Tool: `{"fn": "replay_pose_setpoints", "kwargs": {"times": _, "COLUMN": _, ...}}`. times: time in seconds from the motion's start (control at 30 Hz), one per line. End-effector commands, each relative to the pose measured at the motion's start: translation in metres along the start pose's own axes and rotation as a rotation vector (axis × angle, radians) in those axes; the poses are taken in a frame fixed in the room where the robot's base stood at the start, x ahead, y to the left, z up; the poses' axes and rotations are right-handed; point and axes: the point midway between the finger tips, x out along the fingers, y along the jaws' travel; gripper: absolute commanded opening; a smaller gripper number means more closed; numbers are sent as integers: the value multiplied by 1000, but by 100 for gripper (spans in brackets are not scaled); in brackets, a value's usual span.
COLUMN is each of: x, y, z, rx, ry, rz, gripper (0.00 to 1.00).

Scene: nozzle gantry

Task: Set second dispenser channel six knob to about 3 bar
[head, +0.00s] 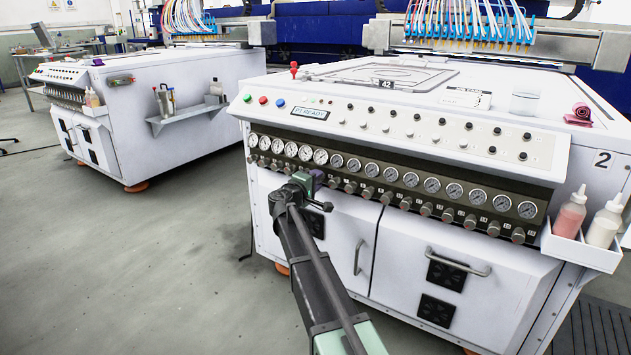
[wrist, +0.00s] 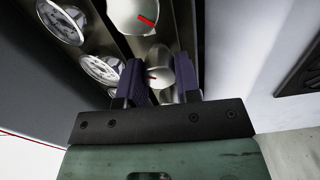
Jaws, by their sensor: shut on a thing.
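The second dispenser (head: 560,205), a white machine marked 2, has a front row of pressure gauges with knobs below. My gripper (head: 313,179) is at the left-middle part of that row. In the wrist view my gripper (wrist: 160,85) has its two dark purple fingers shut on a silver knob (wrist: 161,76). A short red mark shows on this knob. The fingers and gripper body hide the knob in the head view, so its channel number cannot be read. A gauge (wrist: 102,69) sits beside the held knob; its needle is too small to read.
A neighbouring knob (wrist: 138,15) with a red mark sits close to the held one. Cabinet handles (head: 453,263) stick out below the panel. A bottle tray (head: 582,247) hangs at the right corner. Another dispenser (head: 160,120) stands left, with open floor between.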

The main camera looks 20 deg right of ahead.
Motion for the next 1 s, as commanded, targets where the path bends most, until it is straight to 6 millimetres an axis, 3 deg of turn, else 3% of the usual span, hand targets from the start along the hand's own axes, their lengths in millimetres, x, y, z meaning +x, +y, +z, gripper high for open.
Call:
{"fn": "replay_pose_setpoints", "kwargs": {"times": 0.33, "x": -1, "y": -1, "z": 1, "rx": -153, "ry": -1, "rz": -1, "gripper": 7}}
{"fn": "replay_pose_setpoints", "kwargs": {"times": 0.87, "x": -2, "y": -1, "z": 1, "rx": -180, "ry": -1, "rz": -1, "gripper": 7}}
{"fn": "replay_pose_setpoints", "kwargs": {"times": 0.9, "x": -2, "y": -1, "z": 1, "rx": -180, "ry": -1, "rz": -1, "gripper": 34}}
{"fn": "replay_pose_setpoints", "kwargs": {"times": 1.0, "x": -1, "y": -1, "z": 1, "rx": -180, "ry": -1, "rz": -1, "gripper": 42}}
